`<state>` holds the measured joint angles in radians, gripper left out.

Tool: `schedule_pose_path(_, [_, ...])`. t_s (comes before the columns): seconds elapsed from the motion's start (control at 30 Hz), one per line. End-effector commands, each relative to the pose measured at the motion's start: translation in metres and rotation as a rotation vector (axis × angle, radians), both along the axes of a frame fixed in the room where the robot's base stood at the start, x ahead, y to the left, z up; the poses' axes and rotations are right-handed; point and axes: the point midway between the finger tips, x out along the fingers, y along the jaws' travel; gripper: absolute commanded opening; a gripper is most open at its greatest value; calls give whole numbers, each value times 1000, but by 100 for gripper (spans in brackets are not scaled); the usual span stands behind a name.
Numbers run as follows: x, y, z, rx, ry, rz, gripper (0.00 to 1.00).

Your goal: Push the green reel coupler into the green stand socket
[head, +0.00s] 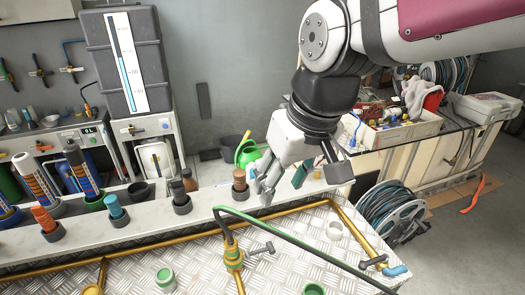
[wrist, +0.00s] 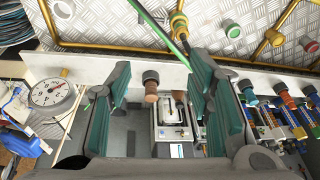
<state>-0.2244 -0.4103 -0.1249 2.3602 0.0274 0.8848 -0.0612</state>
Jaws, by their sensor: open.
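My gripper (head: 303,178) hangs above the back ledge of the metal plate with its fingers apart. In the wrist view the open gripper (wrist: 160,68) has nothing between its teal pads. A short green cylinder (head: 165,278) with a pale top stands on the plate, and a second green round piece (head: 313,289) is cut by the bottom edge. A green cap also shows in the wrist view (wrist: 232,29). I cannot tell which green piece is the reel coupler and which is the stand socket. A green hose (head: 290,238) crosses the plate near a yellow valve (head: 233,255).
Brown (head: 239,183), blue (head: 114,206) and orange (head: 44,219) pieces stand in dark cups along the ledge. Gold pipes (head: 345,222) edge the plate. A hose reel (head: 393,212) is at the right. A pressure gauge (wrist: 47,92) shows in the wrist view.

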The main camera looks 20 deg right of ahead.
Motion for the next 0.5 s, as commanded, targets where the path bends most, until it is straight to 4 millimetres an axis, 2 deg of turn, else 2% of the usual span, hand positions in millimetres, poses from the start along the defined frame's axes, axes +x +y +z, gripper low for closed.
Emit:
schedule_pose_path(0.1, [-28,-17,15,-6,-83,-68,47])
schedule_pose_path(0.2, [-45,-25,21,-20,-135,-113,47])
schedule_pose_path(0.33, [-60,-32,24,-37,-176,-150,47])
schedule_pose_path(0.5, [-65,-34,24,-44,-189,-165,47])
